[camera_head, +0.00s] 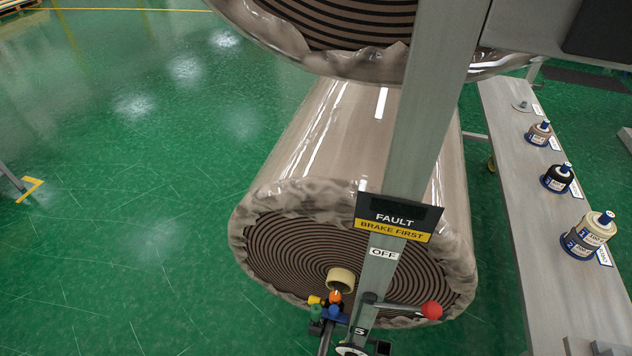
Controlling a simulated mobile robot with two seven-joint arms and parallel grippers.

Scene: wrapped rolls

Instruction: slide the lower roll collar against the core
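The lower roll (345,150) lies on its side, wrapped in shiny film, with its dark spiral end (290,255) facing me. A tan core (341,280) sticks out from the middle of the spiral. Just below the core is a cluster of small coloured parts (333,303): yellow, orange, blue and green. I cannot tell which part there is the collar, or whether any of it touches the core. The grey upright partly hides the roll's right side. Neither of my grippers shows in this view.
A grey upright (420,120) bears a "FAULT / BRAKE FIRST" sign (398,217) and an "OFF" label (383,253). A red-knobbed lever (431,310) juts right. Another roll (340,22) hangs above. A grey bench (530,215) holds several bottles. Green floor at left is open.

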